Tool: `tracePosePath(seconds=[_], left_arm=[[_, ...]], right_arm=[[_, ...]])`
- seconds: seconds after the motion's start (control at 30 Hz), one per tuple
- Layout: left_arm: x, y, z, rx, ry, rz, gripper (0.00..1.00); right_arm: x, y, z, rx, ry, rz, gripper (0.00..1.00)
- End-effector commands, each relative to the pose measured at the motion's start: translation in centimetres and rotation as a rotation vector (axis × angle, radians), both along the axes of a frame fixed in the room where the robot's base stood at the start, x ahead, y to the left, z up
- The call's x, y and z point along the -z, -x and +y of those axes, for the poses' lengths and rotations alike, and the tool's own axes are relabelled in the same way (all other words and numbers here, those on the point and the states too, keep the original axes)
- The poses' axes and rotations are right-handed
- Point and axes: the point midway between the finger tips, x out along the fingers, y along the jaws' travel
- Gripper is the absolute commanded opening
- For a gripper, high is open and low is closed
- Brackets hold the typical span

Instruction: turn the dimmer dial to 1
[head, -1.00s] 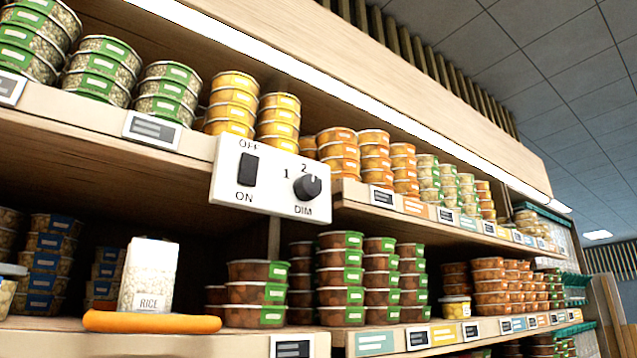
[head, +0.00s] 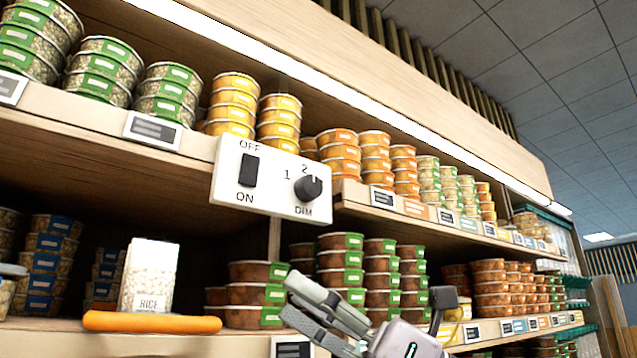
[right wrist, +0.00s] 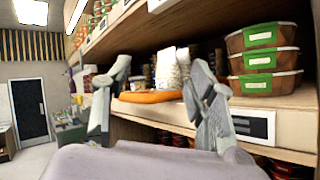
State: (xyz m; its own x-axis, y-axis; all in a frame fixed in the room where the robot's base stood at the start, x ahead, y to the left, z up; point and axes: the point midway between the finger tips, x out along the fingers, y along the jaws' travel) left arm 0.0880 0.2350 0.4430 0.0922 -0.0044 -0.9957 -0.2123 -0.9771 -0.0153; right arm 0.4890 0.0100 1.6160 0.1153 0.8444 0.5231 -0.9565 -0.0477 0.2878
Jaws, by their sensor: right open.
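The dimmer dial (head: 308,188) is a round black knob on the right of a white switch panel (head: 225,190) fixed to the shelf front. A 1 is printed to its left, a 2 above it and DIM below. Its pointer is too small to read surely. My right gripper (head: 370,292) is below and right of the panel, apart from the dial, with its fingers spread and empty. The right wrist view also shows its two fingers apart (right wrist: 160,78), with no dial visible between them. My left gripper is out of view.
A black OFF/ON rocker switch (head: 249,170) sits left of the dial. Stacked orange tubs (head: 340,150) stand on the upper shelf; green-labelled tubs (head: 340,258) stand below, behind my gripper. A rice bag (head: 149,275) and an orange object (head: 150,322) are lower left.

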Motion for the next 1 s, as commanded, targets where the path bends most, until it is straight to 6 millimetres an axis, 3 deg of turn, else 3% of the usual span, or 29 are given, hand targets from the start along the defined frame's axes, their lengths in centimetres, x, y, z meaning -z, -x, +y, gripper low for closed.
tracePosePath(seconds=[0.03,0.1,0.23,0.53,0.73,0.87,1.0], left_arm=[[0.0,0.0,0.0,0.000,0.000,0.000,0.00],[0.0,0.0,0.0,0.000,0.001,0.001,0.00],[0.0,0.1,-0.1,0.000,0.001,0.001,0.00],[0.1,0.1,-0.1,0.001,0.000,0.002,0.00],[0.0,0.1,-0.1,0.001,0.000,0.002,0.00],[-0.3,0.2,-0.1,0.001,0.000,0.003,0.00],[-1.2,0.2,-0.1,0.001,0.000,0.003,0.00]], right_arm=[[-1.8,1.2,0.6,0.051,0.099,-0.095,0.52],[-3.3,2.3,1.1,0.133,0.242,-0.205,0.52],[-6.4,3.6,0.3,0.328,0.487,-0.368,0.52],[-14.2,6.9,-7.7,0.818,0.843,-0.496,0.52],[-16.4,8.6,-11.1,0.964,0.909,-0.482,0.52],[-16.7,8.1,-10.9,0.979,0.919,-0.477,0.52],[-16.7,6.2,-9.5,0.974,0.920,-0.478,0.52]])
